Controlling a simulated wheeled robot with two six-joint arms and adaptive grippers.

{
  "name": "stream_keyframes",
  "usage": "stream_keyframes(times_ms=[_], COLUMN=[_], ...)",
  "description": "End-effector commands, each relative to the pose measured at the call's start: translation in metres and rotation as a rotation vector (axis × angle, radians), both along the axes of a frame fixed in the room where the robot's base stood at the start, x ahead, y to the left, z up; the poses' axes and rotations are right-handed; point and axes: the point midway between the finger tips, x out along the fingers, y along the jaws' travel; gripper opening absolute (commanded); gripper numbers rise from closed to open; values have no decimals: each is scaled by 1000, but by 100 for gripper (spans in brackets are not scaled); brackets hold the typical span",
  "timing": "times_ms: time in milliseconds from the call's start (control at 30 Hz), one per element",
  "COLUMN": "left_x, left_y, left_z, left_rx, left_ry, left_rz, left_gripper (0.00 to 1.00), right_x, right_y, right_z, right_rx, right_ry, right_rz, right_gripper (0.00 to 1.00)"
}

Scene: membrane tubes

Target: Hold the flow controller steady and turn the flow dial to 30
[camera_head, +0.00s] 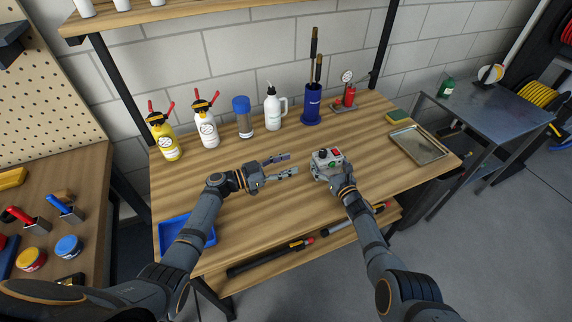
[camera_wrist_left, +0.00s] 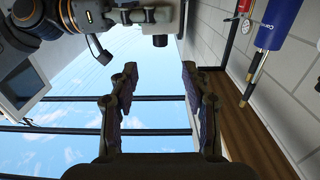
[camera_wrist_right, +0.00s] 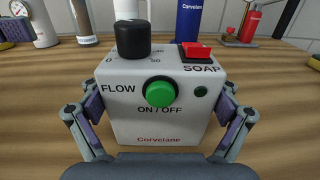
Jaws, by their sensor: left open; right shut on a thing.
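The flow controller (camera_head: 326,163) is a pale grey box standing on the wooden table, near the middle in the head view. In the right wrist view its front (camera_wrist_right: 155,115) shows a green ON/OFF button, a small dark green light and the words FLOW and SOAP. The black flow dial (camera_wrist_right: 133,38) sits on top at the left, by a scale with 0 and 50; its pointer is not readable. A red switch (camera_wrist_right: 196,51) is beside it. My right gripper (camera_wrist_right: 158,108) is shut on the box's two sides. My left gripper (camera_head: 291,163) is open and empty, left of the box.
Spray bottles (camera_head: 206,128), a blue-lidded jar (camera_head: 243,117), a white bottle (camera_head: 273,110) and a blue holder (camera_head: 311,104) line the back. A metal tray (camera_head: 418,146) lies right, a blue tray (camera_head: 200,229) front left. The table between is clear.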

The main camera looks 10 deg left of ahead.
Motion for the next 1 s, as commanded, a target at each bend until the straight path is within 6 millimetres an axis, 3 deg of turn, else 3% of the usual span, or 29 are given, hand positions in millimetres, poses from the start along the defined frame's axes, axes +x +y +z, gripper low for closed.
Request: stream_keyframes(times_ms=[133,300,400,667,833,1000], left_x=[-1,-14,-23,-37,-27,4], left_y=[-4,-37,-47,-41,-46,-65], left_z=[-1,-5,1,2,3,3], left_rx=[0,8,12,-1,-2,-5], left_ry=[-1,-19,-34,-1,-2,0], left_rz=[9,143,263,416,416,414], left_gripper=[48,48,48,48,48,48], right_x=[0,0,0,0,0,0], right_y=[0,0,0,0,0,0], right_z=[-1,-1,-1,-1,0,0], right_rx=[-1,-1,-2,-1,-1,0], right_ry=[1,2,1,1,1,0], right_rz=[-1,-1,-1,-1,0,0], right_gripper=[46,46,46,46,46,46])
